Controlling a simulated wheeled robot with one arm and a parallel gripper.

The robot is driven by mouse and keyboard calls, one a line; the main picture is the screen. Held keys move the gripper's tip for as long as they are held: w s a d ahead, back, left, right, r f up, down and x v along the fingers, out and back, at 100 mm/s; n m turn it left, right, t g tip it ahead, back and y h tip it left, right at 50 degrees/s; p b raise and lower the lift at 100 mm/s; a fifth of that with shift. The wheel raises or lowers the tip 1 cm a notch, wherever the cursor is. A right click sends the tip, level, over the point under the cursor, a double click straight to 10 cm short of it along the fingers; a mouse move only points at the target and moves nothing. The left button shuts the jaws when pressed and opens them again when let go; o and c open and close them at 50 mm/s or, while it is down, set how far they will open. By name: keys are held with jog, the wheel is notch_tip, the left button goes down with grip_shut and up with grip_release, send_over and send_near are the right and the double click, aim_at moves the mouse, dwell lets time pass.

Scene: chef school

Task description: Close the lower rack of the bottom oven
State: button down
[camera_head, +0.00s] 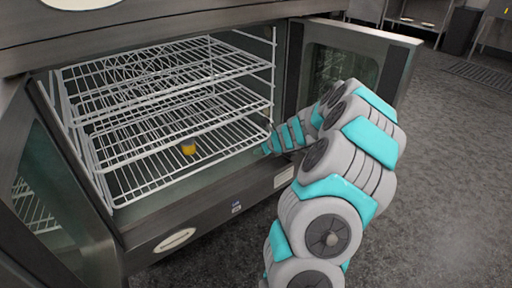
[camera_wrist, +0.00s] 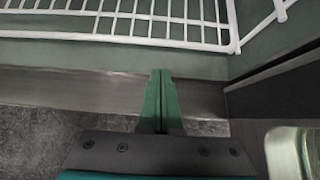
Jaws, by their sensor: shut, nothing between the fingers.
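The bottom oven (camera_head: 215,205) stands open, with white wire racks inside at several levels. The lower rack (camera_head: 160,178) lies lowest, its front bar near the oven's front sill. The same white wire grid, seemingly the lower rack (camera_wrist: 110,38), crosses the top of the wrist view. My gripper (camera_head: 267,149) is at the right end of the lower rack's front, low in the opening. In the wrist view my gripper (camera_wrist: 161,73) is shut and empty, its green fingertips over the metal sill, just short of the rack's front bar in the picture. Contact cannot be told.
The left door (camera_head: 50,190) and right door (camera_head: 345,65) are swung open. My arm passes close to the right door. A small yellow object (camera_head: 189,148) shows at the lower rack; whether on or under it is unclear. Grey floor (camera_head: 450,190) to the right is clear.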

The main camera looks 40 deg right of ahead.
jog(key=v, duration=0.9)
jog(key=shift+p, duration=0.45)
jog(key=shift+d, duration=0.1)
jog(key=a+r+n+g+y, duration=0.1)
jog(key=a+r+n+y, duration=0.15)
jog(key=a+n, duration=0.45)
jog(key=a+r+n+g+y, duration=0.1)
jog(key=a+r+n, duration=0.2)
jog(key=a, duration=0.9)
jog(key=s+a+r+n+g+y, duration=0.1)
jog(key=s+a+r+n+g, duration=0.15)
jog(key=s+a+n, duration=0.9)
jog(key=s+a+n+g+h, duration=0.2)
jog(key=s+n+g+h, duration=0.3)
jog(key=s+n, duration=0.9)
jog(key=s+g, duration=0.1)
jog(key=s, duration=0.8)
jog(key=shift+s+a, duration=0.2)
jog(key=shift+s, duration=0.15)
